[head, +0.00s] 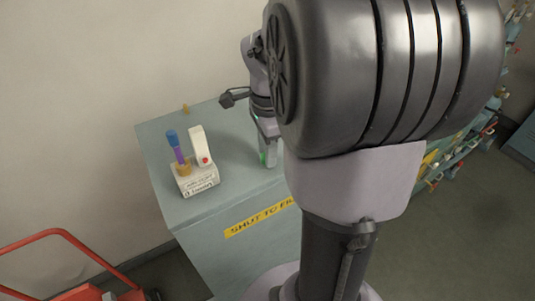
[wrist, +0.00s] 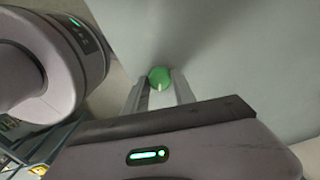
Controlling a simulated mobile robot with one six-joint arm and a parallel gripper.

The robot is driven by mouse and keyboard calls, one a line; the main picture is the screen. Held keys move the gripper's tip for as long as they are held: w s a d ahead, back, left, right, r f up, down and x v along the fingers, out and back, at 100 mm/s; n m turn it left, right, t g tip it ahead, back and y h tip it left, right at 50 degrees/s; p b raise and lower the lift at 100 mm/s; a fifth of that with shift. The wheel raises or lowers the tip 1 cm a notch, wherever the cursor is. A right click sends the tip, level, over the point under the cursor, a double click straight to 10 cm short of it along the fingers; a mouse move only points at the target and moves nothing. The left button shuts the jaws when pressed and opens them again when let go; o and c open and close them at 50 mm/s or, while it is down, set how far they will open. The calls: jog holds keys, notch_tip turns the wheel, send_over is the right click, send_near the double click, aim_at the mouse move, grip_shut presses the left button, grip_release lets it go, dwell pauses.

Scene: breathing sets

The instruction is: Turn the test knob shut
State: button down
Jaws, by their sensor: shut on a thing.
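The test knob (wrist: 159,74) is a round green knob with a pale mark on the edge towards me. It sits on a grey-green surface in the wrist view. My gripper (wrist: 158,91) is shut on it, one finger at each side. In the head view, my gripper (head: 268,153) points down at the grey-green cabinet top, and a sliver of green (head: 263,158) shows at its fingers. Most of the knob is hidden there by the fingers. I cannot tell from the mark whether the knob is open or shut.
A small labelled stand (head: 198,184) with a blue-and-purple tool and a white device stands on the left of the cabinet top (head: 222,135). A yellow label (head: 258,219) is on the cabinet front. A red-framed cart (head: 62,234) is at lower left. Shelves (head: 462,150) stand at right.

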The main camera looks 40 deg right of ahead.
jog(key=m+b, duration=0.3)
jog(key=m, duration=0.3)
jog(key=m+b, duration=0.2)
jog(key=m, duration=0.1)
jog(key=shift+m, duration=0.4)
jog(key=shift+m+b, duration=0.7)
jog(key=shift+m, duration=0.7)
jog(key=c, duration=1)
grip_release()
jog(key=shift+c, duration=0.2)
notch_tip(320, 180, up, 18)
jog(key=p, duration=0.6)
jog(key=shift+f, duration=0.25)
